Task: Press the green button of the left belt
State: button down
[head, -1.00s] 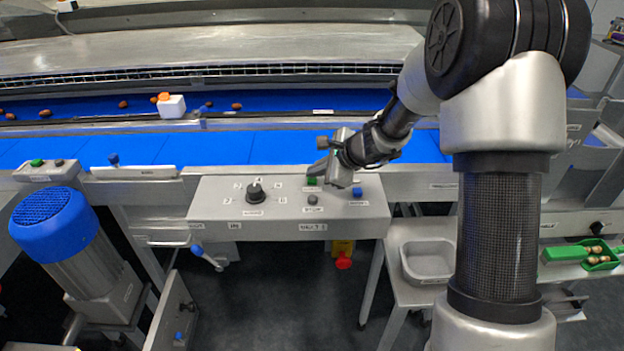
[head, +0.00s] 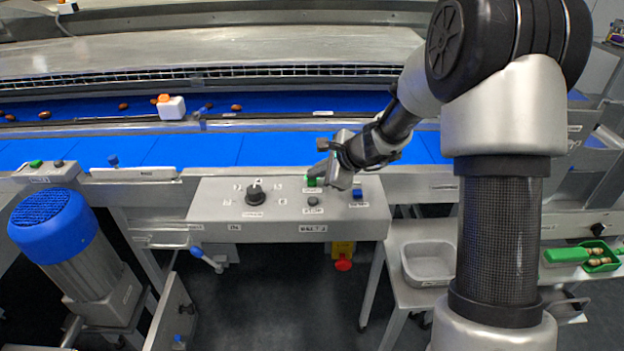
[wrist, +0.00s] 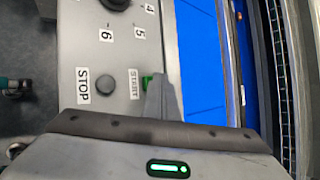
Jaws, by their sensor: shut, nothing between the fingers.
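A grey control panel (head: 215,212) stands in the middle of the head view. It has a green button (head: 311,181) marked START, a dark STOP button (head: 312,201), a black numbered knob (head: 255,194) and a blue button (head: 357,193). My gripper (head: 324,172) is shut and empty, its tips right at the green button. In the wrist view, the shut fingers (wrist: 161,92) partly cover the green button (wrist: 147,81); I cannot tell whether they touch it. Another green button (head: 36,163), beside a dark one, is on a small box at the far left.
A blue belt (head: 200,149) runs behind the panel, and another carries several dates and a white box (head: 171,107). A blue-capped motor (head: 50,225) stands at the left. A red emergency button (head: 343,265) hangs below the panel. A grey tray (head: 428,263) is at the right.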

jog(key=shift+r+p, duration=0.4)
jog(key=shift+r, duration=0.3)
jog(key=shift+r+p, duration=1.9)
jog(key=shift+r, duration=0.6)
